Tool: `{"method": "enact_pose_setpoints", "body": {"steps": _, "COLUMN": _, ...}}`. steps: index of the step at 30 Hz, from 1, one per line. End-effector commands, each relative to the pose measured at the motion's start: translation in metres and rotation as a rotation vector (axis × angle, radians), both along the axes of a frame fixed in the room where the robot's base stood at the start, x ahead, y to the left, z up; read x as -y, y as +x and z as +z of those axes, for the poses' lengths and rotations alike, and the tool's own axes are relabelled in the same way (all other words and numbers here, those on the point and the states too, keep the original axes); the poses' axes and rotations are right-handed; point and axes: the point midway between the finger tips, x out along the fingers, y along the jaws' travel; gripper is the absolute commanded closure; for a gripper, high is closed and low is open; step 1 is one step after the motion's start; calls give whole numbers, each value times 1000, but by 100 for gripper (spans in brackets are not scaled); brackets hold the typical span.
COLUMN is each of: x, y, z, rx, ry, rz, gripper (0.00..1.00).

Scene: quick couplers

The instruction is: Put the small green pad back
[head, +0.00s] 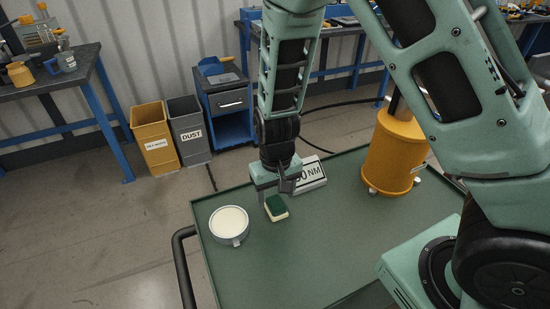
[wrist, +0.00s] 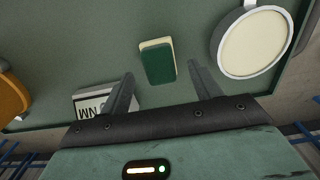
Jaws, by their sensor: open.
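The small green pad (head: 276,206), dark green on top with a cream layer under it, lies on the green tabletop of a cart. In the wrist view the pad (wrist: 157,61) lies ahead of my fingertips and roughly between their lines. My gripper (head: 274,197) is open and empty above the cart, close to the pad in the head view. In the wrist view my gripper (wrist: 161,80) shows two spread fingers with nothing between them. Whether a finger touches the pad I cannot tell.
A round grey dish with a cream-coloured face (head: 229,223) sits left of the pad. A white block lettered "NM" (head: 312,176) stands behind my gripper. An orange cylinder (head: 395,152) stands at the back right. The cart's front tabletop (head: 275,270) is clear; a black handle (head: 184,262) runs along its left.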

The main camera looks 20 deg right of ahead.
Motion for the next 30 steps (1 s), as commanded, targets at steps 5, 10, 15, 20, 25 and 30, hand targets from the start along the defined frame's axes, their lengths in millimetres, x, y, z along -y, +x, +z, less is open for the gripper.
{"method": "enact_pose_setpoints", "body": {"steps": 5, "x": -2, "y": 5, "z": 46, "rx": 5, "ry": 2, "rz": 2, "gripper": 37}}
{"method": "enact_pose_setpoints", "body": {"steps": 10, "x": -2, "y": 5, "z": 85, "rx": 5, "ry": 3, "rz": 1, "gripper": 37}}
{"method": "enact_pose_setpoints", "body": {"steps": 15, "x": -2, "y": 6, "z": 116, "rx": 4, "ry": 1, "rz": 1, "gripper": 37}}
{"method": "enact_pose_setpoints", "body": {"steps": 20, "x": -1, "y": 5, "z": 132, "rx": 1, "ry": 1, "rz": 0, "gripper": 37}}
{"method": "enact_pose_setpoints", "body": {"steps": 25, "x": -15, "y": -14, "z": 144, "rx": -9, "ry": 30, "rz": 58, "gripper": 37}}
{"method": "enact_pose_setpoints", "body": {"steps": 30, "x": -51, "y": -84, "z": 170, "rx": -20, "ry": 96, "rz": 281, "gripper": 37}}
